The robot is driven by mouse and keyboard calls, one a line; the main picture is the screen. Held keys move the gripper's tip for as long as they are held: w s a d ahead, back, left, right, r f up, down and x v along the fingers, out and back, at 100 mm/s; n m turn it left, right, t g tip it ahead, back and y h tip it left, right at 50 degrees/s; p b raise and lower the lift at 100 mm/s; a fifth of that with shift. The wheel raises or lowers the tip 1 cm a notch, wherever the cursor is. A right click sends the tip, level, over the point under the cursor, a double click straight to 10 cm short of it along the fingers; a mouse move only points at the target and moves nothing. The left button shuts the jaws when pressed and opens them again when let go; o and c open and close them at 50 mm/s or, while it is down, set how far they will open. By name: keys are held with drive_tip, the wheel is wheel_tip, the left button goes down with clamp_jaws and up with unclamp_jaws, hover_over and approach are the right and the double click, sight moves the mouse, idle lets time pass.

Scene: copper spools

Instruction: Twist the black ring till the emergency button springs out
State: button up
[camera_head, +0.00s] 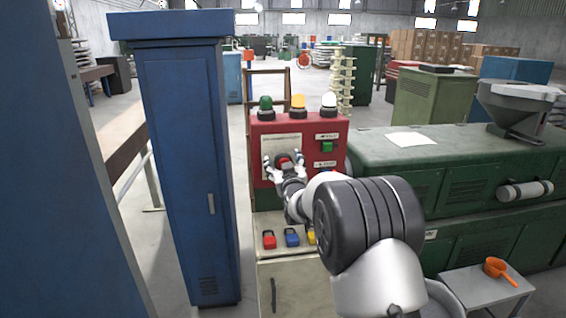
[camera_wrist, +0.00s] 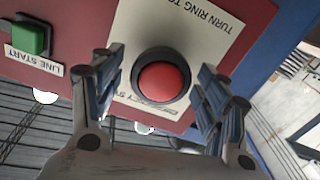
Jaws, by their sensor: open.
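The emergency button (camera_wrist: 162,82) is a red round cap inside a black ring (camera_wrist: 137,79), on a cream label of the red control panel (camera_wrist: 235,18). In the head view the button (camera_head: 284,161) shows small between my fingers. My gripper (camera_wrist: 165,95) is open, with one finger on the left and one on the right of the ring. A gap shows between each finger and the ring in the wrist view, so they look apart from it. How far the fingertips reach in depth I cannot tell.
A green LINE START button (camera_wrist: 30,38) is left of the label in the wrist view. Green, yellow and white lamps (camera_head: 298,103) top the panel. A blue cabinet (camera_head: 180,170) stands left, a green machine (camera_head: 440,165) right.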

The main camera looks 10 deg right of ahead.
drive_tip(key=shift+w, duration=0.5)
drive_tip(key=shift+c, duration=0.5)
drive_tip(key=c, duration=1)
